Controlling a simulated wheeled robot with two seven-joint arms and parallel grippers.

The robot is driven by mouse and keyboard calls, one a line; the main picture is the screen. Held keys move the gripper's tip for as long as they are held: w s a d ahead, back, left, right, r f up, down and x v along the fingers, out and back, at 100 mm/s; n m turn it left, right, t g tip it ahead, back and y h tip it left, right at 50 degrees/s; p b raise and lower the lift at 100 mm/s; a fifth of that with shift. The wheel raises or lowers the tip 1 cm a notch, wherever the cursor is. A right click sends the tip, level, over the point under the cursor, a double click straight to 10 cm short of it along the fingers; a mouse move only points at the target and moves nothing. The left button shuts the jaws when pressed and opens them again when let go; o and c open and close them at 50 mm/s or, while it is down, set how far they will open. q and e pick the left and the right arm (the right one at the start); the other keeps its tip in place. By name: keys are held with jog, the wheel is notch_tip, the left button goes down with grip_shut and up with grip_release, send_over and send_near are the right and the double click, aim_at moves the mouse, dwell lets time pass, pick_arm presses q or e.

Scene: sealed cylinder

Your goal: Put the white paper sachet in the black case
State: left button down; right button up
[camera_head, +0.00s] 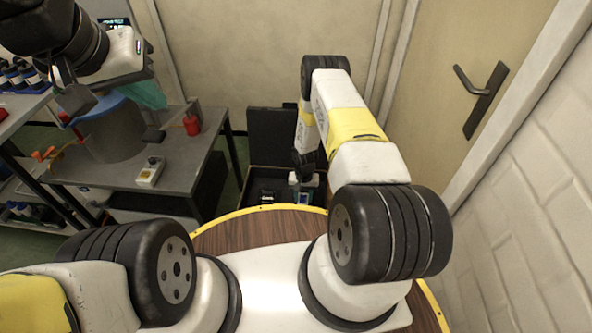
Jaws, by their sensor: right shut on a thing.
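The black case (270,133) stands open on the floor beyond my base, with its lid raised against the wall. My right gripper (304,192) reaches down into the case's right side. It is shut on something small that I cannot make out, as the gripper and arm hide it. I cannot pick out the white paper sachet anywhere. Dark items and a small pale-blue patch show inside the case.
The grey table (185,165) at left holds a grey cylinder with a blue rim (108,135), a red object (192,123) and a small pale control box (151,171). Shelves with bottles stand at far left. A wall and door (485,98) bound the right side.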

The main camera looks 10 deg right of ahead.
jog(key=shift+f, duration=0.4)
jog(key=shift+f, duration=0.1)
jog(key=o, duration=1.3)
